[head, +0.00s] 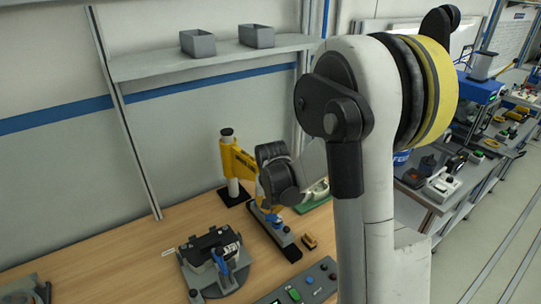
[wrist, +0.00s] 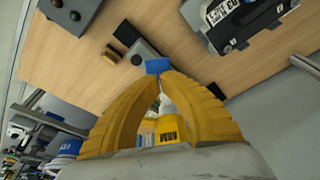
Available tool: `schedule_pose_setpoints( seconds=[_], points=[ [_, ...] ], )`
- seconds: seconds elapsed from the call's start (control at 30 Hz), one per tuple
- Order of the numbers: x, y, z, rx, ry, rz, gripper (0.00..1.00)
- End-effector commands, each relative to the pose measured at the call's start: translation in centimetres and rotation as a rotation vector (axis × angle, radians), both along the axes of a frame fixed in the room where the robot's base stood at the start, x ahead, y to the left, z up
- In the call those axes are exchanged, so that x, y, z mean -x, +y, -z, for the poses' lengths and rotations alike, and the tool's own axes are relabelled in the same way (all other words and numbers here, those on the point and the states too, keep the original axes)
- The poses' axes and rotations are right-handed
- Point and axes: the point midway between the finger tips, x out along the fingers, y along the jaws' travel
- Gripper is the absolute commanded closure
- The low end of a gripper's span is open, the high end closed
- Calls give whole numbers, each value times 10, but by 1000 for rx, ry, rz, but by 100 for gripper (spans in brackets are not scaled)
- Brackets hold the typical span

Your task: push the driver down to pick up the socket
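A yellow arm (head: 237,160) reaches from an upright post on the bench. Its lettered yellow side also shows between my fingers in the wrist view (wrist: 170,132). My gripper's two yellow fingers (wrist: 160,75) curve together, and their tips are shut on a small blue part (wrist: 157,66), apparently the driver. The rest of the driver is hidden behind my fingers and wrist. A grey block with black ends (head: 284,240) stands on the bench below, beside blue parts; it also shows just beyond the fingertips (wrist: 142,50). I cannot make out the socket.
A round grey fixture (head: 228,280) with a black housing stands at the left; it also shows in the wrist view (wrist: 240,22). A button box (head: 310,284) lies at the front and a small brown item (head: 309,241) near the block. Bare bench (head: 125,255) lies left.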

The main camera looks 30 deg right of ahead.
Motion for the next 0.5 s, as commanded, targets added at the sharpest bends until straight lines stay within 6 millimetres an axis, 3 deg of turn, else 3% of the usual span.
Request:
schedule_pose_setpoints(
  seconds=[0.5],
  points=[
    [0, 0, 23, 0, 0, 0, 100]
  ],
)
